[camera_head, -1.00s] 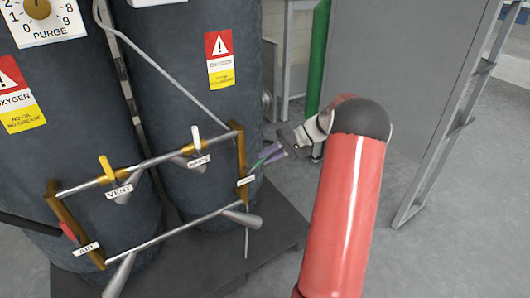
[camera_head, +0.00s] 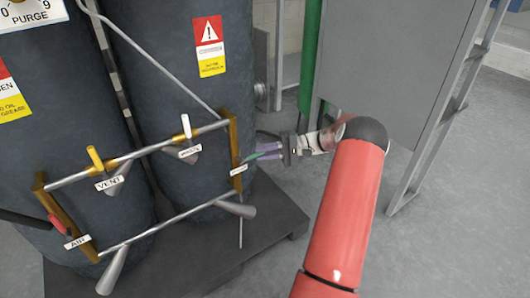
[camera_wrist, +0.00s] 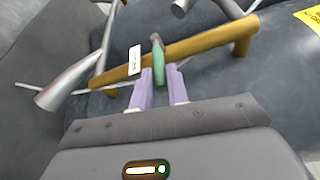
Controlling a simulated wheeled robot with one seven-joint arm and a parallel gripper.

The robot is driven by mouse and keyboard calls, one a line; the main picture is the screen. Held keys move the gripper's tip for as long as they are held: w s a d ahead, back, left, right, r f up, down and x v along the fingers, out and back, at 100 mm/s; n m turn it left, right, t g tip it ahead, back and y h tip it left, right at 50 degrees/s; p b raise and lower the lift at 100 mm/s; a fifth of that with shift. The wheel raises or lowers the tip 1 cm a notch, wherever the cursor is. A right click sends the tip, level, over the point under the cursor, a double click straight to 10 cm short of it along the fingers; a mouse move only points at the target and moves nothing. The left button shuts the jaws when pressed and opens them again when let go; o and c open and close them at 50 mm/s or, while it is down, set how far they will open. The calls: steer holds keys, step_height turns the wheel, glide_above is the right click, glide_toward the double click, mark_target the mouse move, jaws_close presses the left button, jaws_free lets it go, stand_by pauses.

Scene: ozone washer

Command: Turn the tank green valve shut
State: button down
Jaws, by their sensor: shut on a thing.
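The tank's green valve (camera_wrist: 158,62) is a small green lever at the gold pipe piece (camera_wrist: 190,46) on the right side of the piping. In the head view, the green lever (camera_head: 252,157) points right, toward my gripper (camera_head: 255,154). In the wrist view, my gripper (camera_wrist: 160,74) has its two pale purple fingers on either side of the lever, and it is shut on it. The lever's far end shows beyond the fingertips. The exact contact with each finger is hard to see. A white tag (camera_wrist: 134,60) sits beside the lever.
Two dark tanks (camera_head: 180,90) stand behind the piping on a dark base plate (camera_head: 262,215). Two yellow-based valves (camera_head: 95,158) and a red handle (camera_head: 59,225) are to the left. A grey cabinet (camera_head: 385,70) and a green cylinder (camera_head: 309,60) stand at the right.

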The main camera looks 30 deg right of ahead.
stand_by(0.3)
steer(key=c, duration=1.4)
jaws_free()
steer(key=shift+o, duration=0.2)
steer(key=v, duration=0.8)
steer(key=shift+f, duration=0.1)
